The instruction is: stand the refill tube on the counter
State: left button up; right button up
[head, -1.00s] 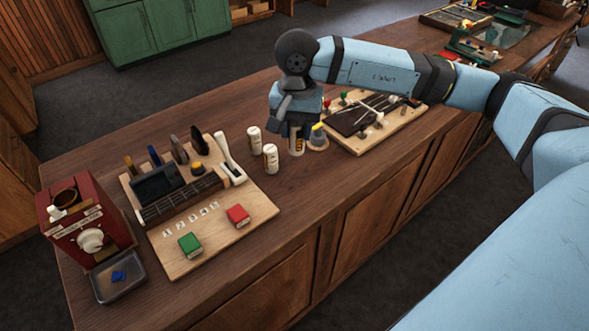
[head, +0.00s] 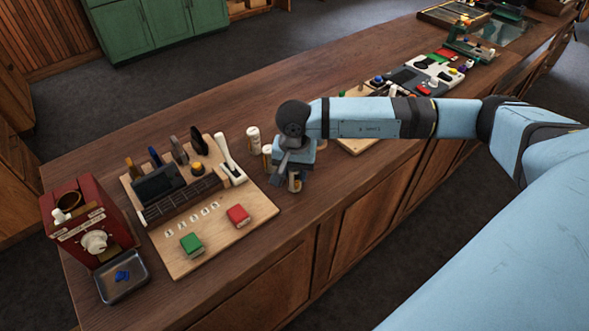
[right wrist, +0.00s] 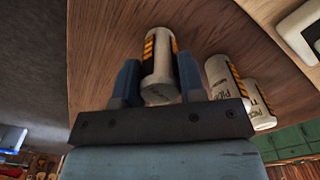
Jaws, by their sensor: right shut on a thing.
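The refill tube (head: 295,184) is a white cylinder with orange and black marks. My right gripper (head: 294,180) is shut on it near the counter's (head: 350,186) front edge. The right wrist view shows the tube (right wrist: 160,62) between the two blue fingers (right wrist: 158,82). In the head view it looks roughly upright and low; I cannot tell whether its base touches the counter. Two similar tubes stand to its left, one farther back (head: 254,140) and one closer (head: 267,158), partly hidden by my gripper. My left gripper is not in view.
A wooden board (head: 188,261) with a fretboard piece, tools, and green and red blocks lies to the left. A red machine (head: 85,222) and a metal tray (head: 132,287) stand at the far left. Another board, partly behind my arm, lies to the right. Bare counter surrounds the gripper's front.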

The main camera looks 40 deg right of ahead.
jog(key=shift+f, duration=0.15)
jog(key=o, duration=0.9)
